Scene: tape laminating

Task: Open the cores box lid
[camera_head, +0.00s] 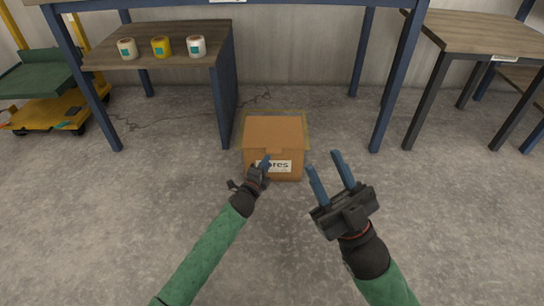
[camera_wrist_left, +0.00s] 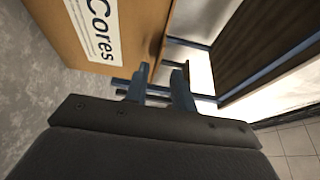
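A brown cardboard box (camera_head: 275,131) stands on the floor with its top covered, so the lid looks shut. A white "Cores" label is on its front and also shows on the box in the left wrist view (camera_wrist_left: 92,27). My left gripper (camera_head: 265,160) is at the front of the box, in front of part of the label. In the left wrist view its two fingers (camera_wrist_left: 160,78) are apart with nothing between them, close to the box's edge. I cannot tell whether they touch it. My right gripper (camera_head: 324,160) is open and empty, right of the box and apart from it.
A tan square outline (camera_head: 303,117) shows on the floor around the box. A wooden shelf (camera_head: 150,42) at the left holds several rolls. Blue table legs (camera_head: 397,80) stand behind on both sides. A yellow-green cart (camera_head: 45,95) is at far left. The floor in front is clear.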

